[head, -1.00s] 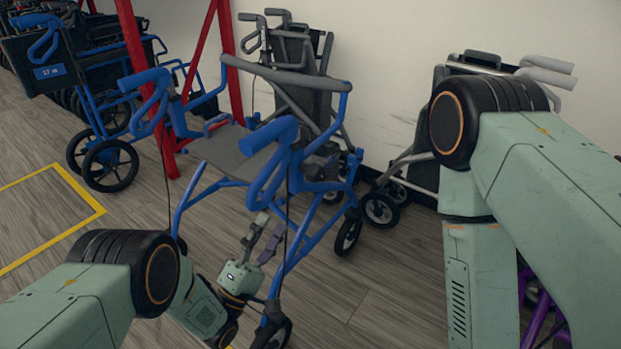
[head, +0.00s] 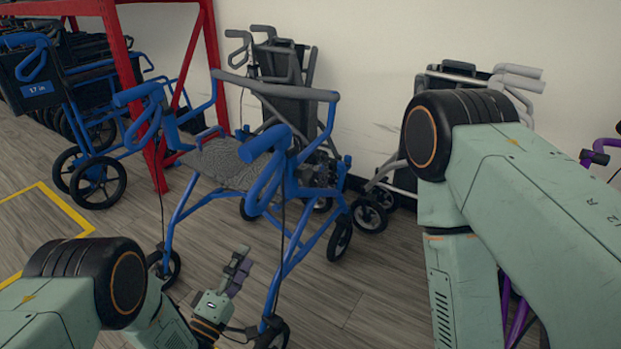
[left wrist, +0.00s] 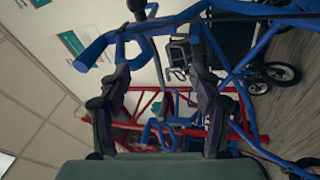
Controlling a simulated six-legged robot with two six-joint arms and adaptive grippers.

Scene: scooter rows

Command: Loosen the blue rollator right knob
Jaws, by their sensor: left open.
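The blue rollator (head: 292,240) stands upright on the floor in the middle of the head view, with a grey seat and blue loop handles. Its right handle (head: 265,170) faces me. I cannot make out the right knob for certain in the head view. In the left wrist view, a small dark knob-like part (left wrist: 138,8) shows at the top, by blue tubing. My left gripper (head: 240,262) is open and empty, low beside the rollator's near right leg and below the handle. Its two fingers also frame the left wrist view (left wrist: 158,55). My right gripper is out of view; only its arm shows.
Behind the rollator stand a dark folded walker (head: 285,70) and a grey one (head: 370,215) by the wall. Blue wheelchairs (head: 95,180) and a red rack (head: 125,80) are at the left. A purple frame (head: 598,157) is at the right. Bare floor lies near the yellow line.

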